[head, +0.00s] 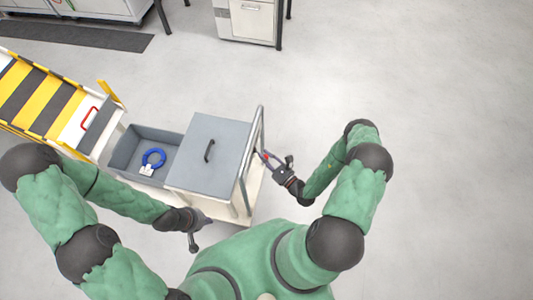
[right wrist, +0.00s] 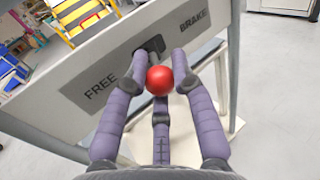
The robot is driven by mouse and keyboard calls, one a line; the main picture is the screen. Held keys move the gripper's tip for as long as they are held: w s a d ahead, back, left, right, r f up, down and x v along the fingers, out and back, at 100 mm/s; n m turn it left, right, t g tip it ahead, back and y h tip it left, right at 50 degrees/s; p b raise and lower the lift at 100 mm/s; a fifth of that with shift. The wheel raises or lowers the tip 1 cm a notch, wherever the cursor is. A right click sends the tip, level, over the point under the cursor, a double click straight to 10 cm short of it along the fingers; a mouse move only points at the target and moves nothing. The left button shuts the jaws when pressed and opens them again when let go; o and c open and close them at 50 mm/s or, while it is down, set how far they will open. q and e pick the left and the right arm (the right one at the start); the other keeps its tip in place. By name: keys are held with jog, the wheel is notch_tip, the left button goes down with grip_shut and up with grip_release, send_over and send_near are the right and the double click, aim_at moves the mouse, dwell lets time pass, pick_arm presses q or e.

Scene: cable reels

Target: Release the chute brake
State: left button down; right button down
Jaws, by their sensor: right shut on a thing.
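The brake lever's red ball knob (right wrist: 159,81) is in the middle of the right wrist view, in front of a dark slot (right wrist: 150,48) in a grey panel (right wrist: 62,98). The panel reads FREE to the lower left and BRAKE to the upper right. I cannot tell exactly where the lever stands between the words. My right gripper (right wrist: 160,74) has its purple fingers closed around the knob. In the head view, the right gripper (head: 273,163) is at the cart's right side, with a bit of red between its fingers. My left gripper (head: 194,240) hangs by the cart's front edge; its fingers are unclear.
The cart has a grey lidded box (head: 208,135) and a grey open bin (head: 127,152) holding a blue ring with a white tag (head: 153,160). A yellow-and-black striped chute (head: 35,95) stands at left. Cabinets (head: 248,20) are at the back. The floor at right is clear.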

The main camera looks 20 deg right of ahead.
jog(key=shift+a+f+m+h, duration=0.15)
jog(key=shift+m+h, duration=0.15)
jog(key=shift+h, duration=0.1)
jog(key=c, duration=1)
grip_release()
jog(key=shift+v, duration=6.05)
jog(key=shift+a, duration=0.15)
